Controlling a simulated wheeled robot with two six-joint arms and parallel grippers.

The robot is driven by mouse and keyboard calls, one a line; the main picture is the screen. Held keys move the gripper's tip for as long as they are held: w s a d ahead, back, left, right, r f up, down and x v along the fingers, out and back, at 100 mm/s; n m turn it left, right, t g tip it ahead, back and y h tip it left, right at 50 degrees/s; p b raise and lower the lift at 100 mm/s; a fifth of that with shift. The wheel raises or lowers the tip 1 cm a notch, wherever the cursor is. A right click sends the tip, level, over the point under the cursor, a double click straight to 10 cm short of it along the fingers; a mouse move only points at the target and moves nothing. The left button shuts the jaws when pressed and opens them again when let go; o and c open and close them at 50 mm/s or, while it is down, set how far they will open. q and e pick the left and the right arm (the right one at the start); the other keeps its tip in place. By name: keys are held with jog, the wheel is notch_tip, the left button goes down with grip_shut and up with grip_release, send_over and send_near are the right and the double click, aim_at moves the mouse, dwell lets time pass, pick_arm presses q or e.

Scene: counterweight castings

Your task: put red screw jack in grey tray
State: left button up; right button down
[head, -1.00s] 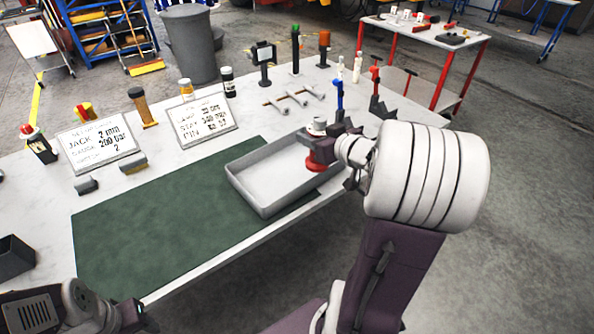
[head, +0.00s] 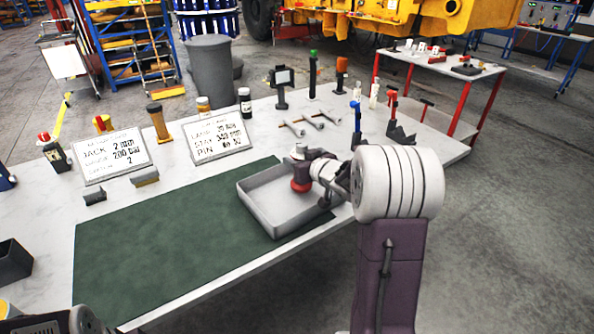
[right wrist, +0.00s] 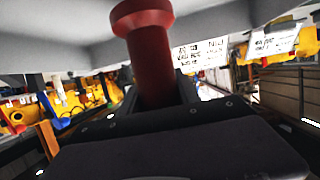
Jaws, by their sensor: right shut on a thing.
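The red screw jack (head: 301,186) has a wide red base and a pale top. My right gripper (head: 307,163) is shut on it and holds it over the right part of the grey tray (head: 262,219). I cannot tell whether its base touches the tray floor. In the right wrist view, the jack's red body (right wrist: 150,50) stands between the jaws, with a grey surface behind it. The tray is a shallow open box lying partly on the green mat. Part of my left arm shows at the bottom left; its gripper is out of view.
The green mat (head: 160,245) has free room left of the tray. Two sign boards (head: 110,157) (head: 219,138), small grey blocks (head: 95,196) and several bottles and tools stand behind. A blue-handled tool (head: 356,118) is behind my right wrist. A dark bin (head: 14,262) is at left.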

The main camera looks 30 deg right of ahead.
notch_tip(320, 180, down, 3)
jog(key=shift+b, duration=0.5)
jog(key=shift+w+r, duration=0.1)
jog(key=c, duration=0.9)
grip_release()
pick_arm(q)
jog(key=shift+f, duration=0.85)
jog(key=shift+r, duration=0.1)
